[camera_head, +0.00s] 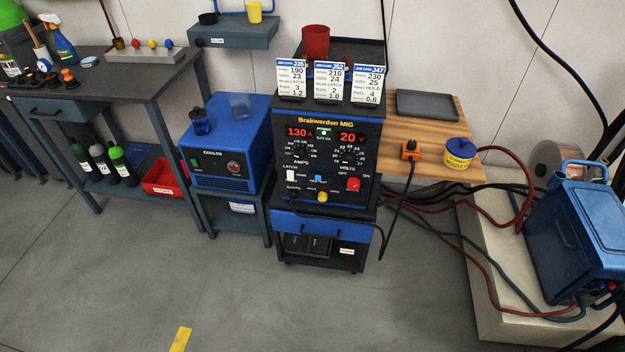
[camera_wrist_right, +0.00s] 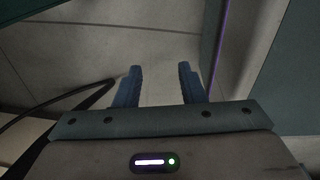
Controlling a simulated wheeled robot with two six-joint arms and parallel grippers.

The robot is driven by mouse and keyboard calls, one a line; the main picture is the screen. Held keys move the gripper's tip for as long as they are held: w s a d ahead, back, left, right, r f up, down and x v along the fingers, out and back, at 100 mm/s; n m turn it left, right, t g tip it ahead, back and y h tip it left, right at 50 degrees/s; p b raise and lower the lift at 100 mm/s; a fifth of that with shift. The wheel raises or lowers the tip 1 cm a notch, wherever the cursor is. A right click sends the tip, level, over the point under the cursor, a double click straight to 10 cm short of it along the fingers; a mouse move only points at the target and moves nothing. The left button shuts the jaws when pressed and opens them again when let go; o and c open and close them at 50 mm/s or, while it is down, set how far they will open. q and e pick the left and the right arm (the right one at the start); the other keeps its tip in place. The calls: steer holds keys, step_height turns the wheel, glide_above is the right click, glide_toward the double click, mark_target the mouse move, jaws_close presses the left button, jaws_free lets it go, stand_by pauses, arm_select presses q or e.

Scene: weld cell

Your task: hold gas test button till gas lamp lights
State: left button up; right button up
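The black Brainwerden MIG welder (camera_head: 325,112) stands in the middle of the head view, its red displays reading 130 A and 20 V. Small green lettering or lamps (camera_head: 323,132) show between the displays; they are too small to tell whether a gas lamp is lit. A small blue button (camera_head: 318,178) sits low on the panel, between a white switch (camera_head: 291,175) and a red switch (camera_head: 353,184). Its label is unreadable. My right gripper (camera_wrist_right: 160,68) is in the right wrist view, fingers apart and nothing between them. My left gripper is not in view.
A blue cooler (camera_head: 222,155) stands left of the welder. A wooden bench (camera_head: 430,110) at right holds an orange plug (camera_head: 410,149) and a yellow tub (camera_head: 459,154). Cables (camera_head: 470,230) run across the right side. The floor (camera_head: 270,300) in front is mostly clear.

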steer(key=shift+w+d+r, duration=0.15)
steer(key=shift+w+d, duration=0.35)
steer(key=shift+w, duration=0.2)
steer(key=shift+c, duration=0.3)
